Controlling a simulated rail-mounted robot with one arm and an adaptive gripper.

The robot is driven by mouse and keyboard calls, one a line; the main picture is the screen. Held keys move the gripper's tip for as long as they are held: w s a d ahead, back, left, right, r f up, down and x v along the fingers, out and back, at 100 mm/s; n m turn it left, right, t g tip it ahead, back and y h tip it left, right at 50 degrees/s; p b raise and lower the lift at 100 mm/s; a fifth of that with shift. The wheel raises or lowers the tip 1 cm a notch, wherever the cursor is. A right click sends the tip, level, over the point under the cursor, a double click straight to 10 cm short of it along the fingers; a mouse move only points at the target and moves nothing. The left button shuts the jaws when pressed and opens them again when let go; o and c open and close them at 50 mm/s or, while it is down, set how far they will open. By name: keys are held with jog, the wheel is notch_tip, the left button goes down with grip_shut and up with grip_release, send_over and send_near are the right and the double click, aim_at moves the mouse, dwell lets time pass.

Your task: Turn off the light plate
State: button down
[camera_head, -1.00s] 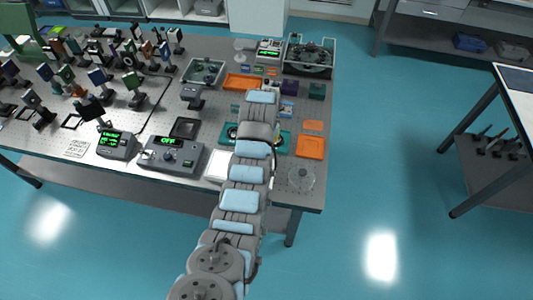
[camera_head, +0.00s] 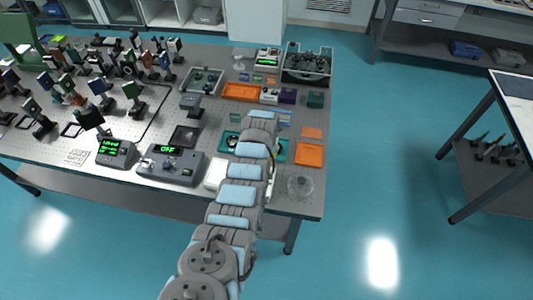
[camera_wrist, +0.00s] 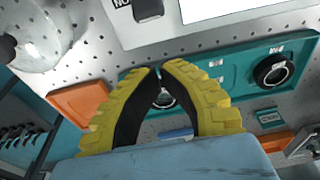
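The light plate (camera_head: 215,172) is a pale, bright slab near the front edge of the table, beside my arm in the head view. In the wrist view its bright white panel (camera_wrist: 225,8) and grey housing are cut off by the top edge. A dark switch (camera_wrist: 148,8) sits beside the panel, next to a label that reads ON upside down. My gripper (camera_wrist: 160,68) has yellow fingers with their tips together, nothing visible between them. It points over the table, short of the switch in the picture and apart from it. In the head view my arm hides the fingers.
A teal tray (camera_wrist: 222,75) with round holders lies behind the fingers. An orange tray (camera_head: 310,155) and a clear glass dish (camera_head: 300,187) are right of my arm. A control box (camera_head: 170,165) showing OFF stands left of the light plate. Many mounted optics crowd the table's left.

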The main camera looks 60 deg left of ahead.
jog(key=shift+f, duration=0.55)
jog(key=shift+w+a+f+b, duration=0.15)
jog(key=shift+f+b, duration=0.65)
jog(key=shift+f, duration=0.4)
jog(key=shift+s+r+p, duration=0.2)
jog(key=shift+r+p, duration=0.25)
jog(key=shift+p, duration=0.3)
jog(key=d+r+p, duration=0.1)
jog(key=p, duration=0.1)
jog(key=shift+s+d+p, duration=0.15)
jog(key=shift+s+p, duration=0.25)
jog(key=shift+d+f, duration=0.1)
jog(key=shift+d, duration=0.15)
jog(key=shift+s+d+r+p, duration=0.2)
jog(key=shift+r+p, duration=0.05)
jog(key=shift+p, duration=0.05)
jog(key=shift+s+d, duration=0.25)
jog(key=shift+d, duration=0.05)
